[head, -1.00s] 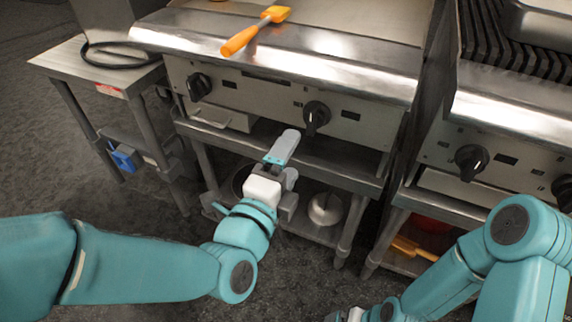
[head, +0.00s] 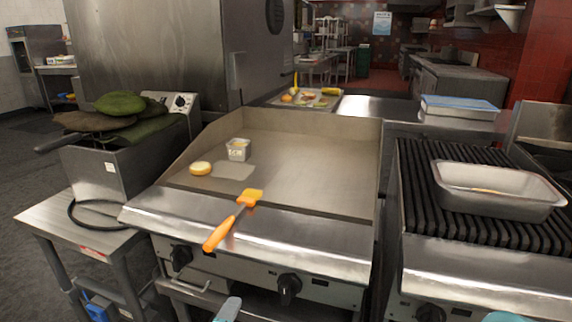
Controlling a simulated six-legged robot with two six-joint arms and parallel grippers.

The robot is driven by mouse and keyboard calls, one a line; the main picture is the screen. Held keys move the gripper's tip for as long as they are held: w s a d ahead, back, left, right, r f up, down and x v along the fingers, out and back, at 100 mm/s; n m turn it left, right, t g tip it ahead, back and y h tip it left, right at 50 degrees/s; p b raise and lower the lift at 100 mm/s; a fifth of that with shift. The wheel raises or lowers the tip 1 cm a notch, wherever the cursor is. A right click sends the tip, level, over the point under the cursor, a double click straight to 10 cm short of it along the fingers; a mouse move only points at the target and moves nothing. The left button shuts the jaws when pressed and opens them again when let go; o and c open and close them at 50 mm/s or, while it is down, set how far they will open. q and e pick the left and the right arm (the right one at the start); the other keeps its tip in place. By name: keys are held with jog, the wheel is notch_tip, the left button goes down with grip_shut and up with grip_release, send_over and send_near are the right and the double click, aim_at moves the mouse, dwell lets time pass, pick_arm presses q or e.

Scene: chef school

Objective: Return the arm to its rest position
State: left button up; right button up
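Only the tip of my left gripper (head: 228,310) shows, at the bottom edge of the head view. It is in front of the griddle's knob panel, below the orange-handled brush. Nothing shows at the tip, and the rest of the gripper is cut off, so its opening cannot be told. A small teal piece of my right arm (head: 505,317) shows at the bottom right. My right gripper is out of view.
The griddle (head: 300,160) holds an orange brush (head: 232,220) across its front ledge, a small container (head: 238,149) and a round bun-like piece (head: 201,168). A ribbed grill (head: 415,180) with a metal pan (head: 495,188) stands right. A fryer (head: 110,165) stands left.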

pick_arm(q)
jog(key=s+f+n+g+p, duration=0.3)
jog(key=s+n+g+p, duration=0.1)
jog(key=s+n+p, duration=0.2)
jog(key=s+f+n+g+h+p, duration=0.1)
jog(key=s+f+n+g+p, duration=0.1)
jog(key=s+n+g+p, duration=0.3)
jog(key=s+a+f+n+g+p, duration=0.1)
jog(key=s+f+n+g+p, duration=0.2)
jog(key=s+n, duration=0.6)
jog(key=n+g+p, duration=0.2)
jog(key=p, duration=0.1)
jog(key=shift+f+h+p, duration=0.3)
jog(key=shift+f+p, duration=0.05)
pick_arm(e)
notch_tip(320, 180, up, 21)
jog(key=s, duration=0.1)
jog(key=shift+a+f, duration=0.2)
jog(key=shift+a, duration=0.25)
